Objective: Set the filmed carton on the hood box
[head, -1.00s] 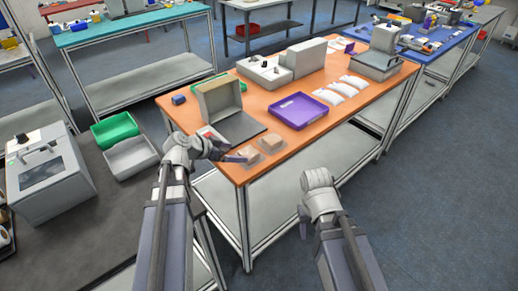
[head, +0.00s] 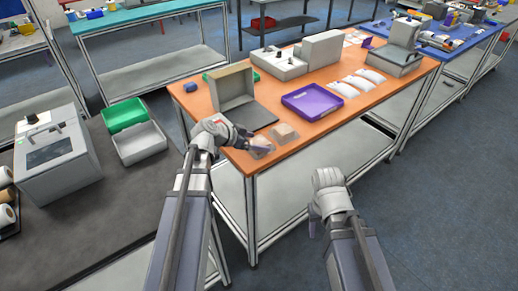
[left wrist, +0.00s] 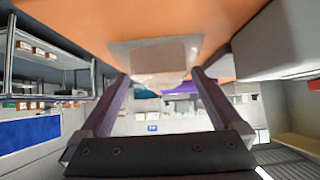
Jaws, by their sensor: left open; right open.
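Two small cartons in clear film sit near the front left corner of the orange table, a nearer one (head: 257,154) and one just behind it to the right (head: 284,132). My left gripper (head: 262,146) is open at the nearer carton and partly hides it. In the left wrist view a filmed carton (left wrist: 155,52) lies just beyond the two parted fingers (left wrist: 158,78); I cannot tell whether they touch it. A beige open-fronted box, seemingly the hood box (head: 228,88), stands behind on the table. My right gripper (head: 328,180) is open and empty, off the table's front edge.
A dark flat plate (head: 248,118) lies before the beige box. A purple tray (head: 312,101) is to the right, with white packets (head: 352,83) beyond. Green (head: 124,113) and grey (head: 140,143) bins stand on the dark bench at left.

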